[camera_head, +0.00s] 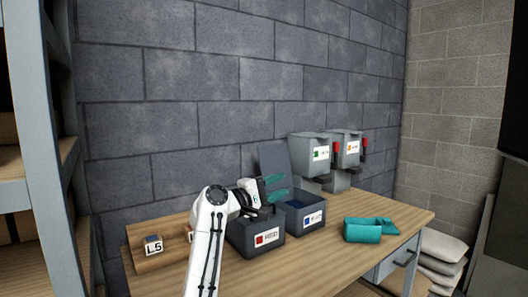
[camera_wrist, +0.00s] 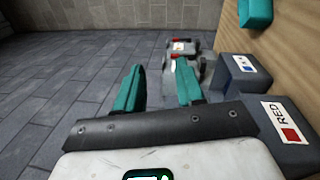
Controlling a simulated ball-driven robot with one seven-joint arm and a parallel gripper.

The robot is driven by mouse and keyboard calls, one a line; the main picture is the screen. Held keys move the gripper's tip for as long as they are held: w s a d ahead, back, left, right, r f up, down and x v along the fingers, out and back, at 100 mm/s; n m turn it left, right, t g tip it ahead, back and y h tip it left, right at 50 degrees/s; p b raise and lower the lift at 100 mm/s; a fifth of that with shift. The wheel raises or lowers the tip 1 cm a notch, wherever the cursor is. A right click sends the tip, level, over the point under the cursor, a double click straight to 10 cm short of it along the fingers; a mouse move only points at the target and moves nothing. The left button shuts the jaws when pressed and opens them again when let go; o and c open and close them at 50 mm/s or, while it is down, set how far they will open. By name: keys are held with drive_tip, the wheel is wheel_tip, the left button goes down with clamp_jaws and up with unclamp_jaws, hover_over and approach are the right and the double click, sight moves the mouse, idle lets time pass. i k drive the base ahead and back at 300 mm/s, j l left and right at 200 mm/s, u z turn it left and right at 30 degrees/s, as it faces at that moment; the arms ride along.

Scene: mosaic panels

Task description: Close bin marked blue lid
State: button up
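The grey bin with the blue-marked label (camera_head: 308,217) stands on the wooden table, right of the red-marked bin (camera_head: 258,236). Its top looks open, and a dark panel that seems to be its lid (camera_head: 272,158) stands upright behind it. In the wrist view the blue-marked bin (camera_wrist: 243,68) is at the right. My gripper (camera_head: 276,188) is above the bins, in front of the upright panel. In the wrist view its teal fingers (camera_wrist: 159,88) are apart with nothing between them. I cannot tell whether a finger touches the panel.
A teal item (camera_head: 362,231) lies on the table at right. A block marked L5 (camera_head: 153,245) is at left. Bare tabletop (camera_head: 300,255) lies in front of the bins.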

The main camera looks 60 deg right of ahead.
sight(274, 160)
drive_tip(key=i+l, duration=0.2)
drive_tip(key=l, duration=0.2)
drive_tip(key=i+l, duration=0.2)
drive_tip(key=l, duration=0.2)
drive_tip(key=i+l, duration=0.25)
drive_tip(key=l, duration=0.15)
drive_tip(key=i+l, duration=0.2)
drive_tip(key=l, duration=0.2)
drive_tip(key=i+l, duration=0.2)
drive_tip(key=l, duration=0.2)
